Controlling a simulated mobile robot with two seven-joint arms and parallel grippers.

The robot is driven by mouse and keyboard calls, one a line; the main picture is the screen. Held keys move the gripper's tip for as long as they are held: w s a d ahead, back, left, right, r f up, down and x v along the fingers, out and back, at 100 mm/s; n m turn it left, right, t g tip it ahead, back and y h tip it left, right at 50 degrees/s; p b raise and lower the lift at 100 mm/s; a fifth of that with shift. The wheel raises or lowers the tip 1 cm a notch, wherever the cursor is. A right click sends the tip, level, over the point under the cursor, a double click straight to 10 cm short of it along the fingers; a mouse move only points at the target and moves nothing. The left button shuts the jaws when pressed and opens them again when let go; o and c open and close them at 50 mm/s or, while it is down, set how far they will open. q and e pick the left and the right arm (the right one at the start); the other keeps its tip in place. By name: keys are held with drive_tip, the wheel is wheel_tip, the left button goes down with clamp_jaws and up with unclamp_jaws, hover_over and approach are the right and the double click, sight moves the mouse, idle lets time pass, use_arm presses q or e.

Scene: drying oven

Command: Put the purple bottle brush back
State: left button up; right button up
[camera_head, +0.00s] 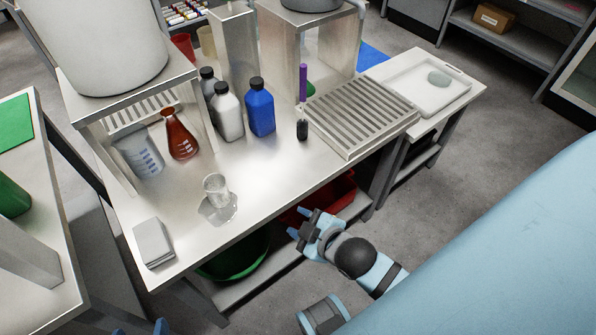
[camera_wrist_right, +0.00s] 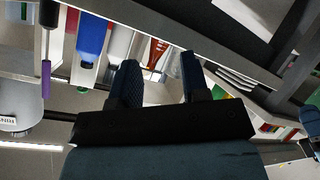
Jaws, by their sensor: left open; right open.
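The purple bottle brush (camera_head: 302,84) stands upright at the table's back right, purple handle up and dark bristles down, just left of the slatted metal rack (camera_head: 360,115). It also shows at the left of the right wrist view (camera_wrist_right: 46,82), handle down, as that picture is upside down. My right gripper (camera_head: 304,222) is open and empty in front of the table's front edge, well apart from the brush. Its two fingers spread apart in the right wrist view (camera_wrist_right: 158,62). Only the tips of my left gripper (camera_head: 141,329) show at the bottom left edge, open.
A blue bottle (camera_head: 261,110), white bottle (camera_head: 228,114) and red flask (camera_head: 181,138) stand left of the brush. A white tray (camera_head: 420,88) lies right of the rack. The table's front middle is clear.

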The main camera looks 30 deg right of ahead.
drive_tip(key=s+a+m+y, duration=0.1)
drive_tip(key=m, duration=0.2)
drive_tip(key=s+a+f+m+g+y, duration=0.1)
drive_tip(key=s+a+m, duration=0.1)
drive_tip(key=m, duration=0.1)
drive_tip(key=shift+s+a+f, duration=0.1)
drive_tip(key=shift+s+f, duration=0.05)
drive_tip(key=shift+f, duration=0.05)
use_arm(q)
drive_tip(key=shift+r, duration=0.1)
use_arm(e)
drive_tip(key=shift+r, duration=0.1)
use_arm(q)
wheel_tip(320, 180, up, 16)
drive_tip(key=s+a+y+p, duration=0.1)
drive_tip(key=a+p, duration=0.1)
drive_tip(key=p, duration=2.4)
drive_tip(key=shift+s+r+g, duration=0.25)
drive_tip(key=shift+g, duration=0.15)
use_arm(e)
wheel_tip(320, 180, up, 16)
drive_tip(key=s+d+h, duration=0.1)
drive_tip(key=d, duration=0.1)
drive_tip(key=shift+s+r+g, duration=0.2)
drive_tip(key=shift+s+g, duration=0.05)
drive_tip(key=shift+g, duration=0.15)
use_arm(q)
drive_tip(key=shift+r, duration=0.15)
use_arm(e)
drive_tip(key=shift+r, duration=0.3)
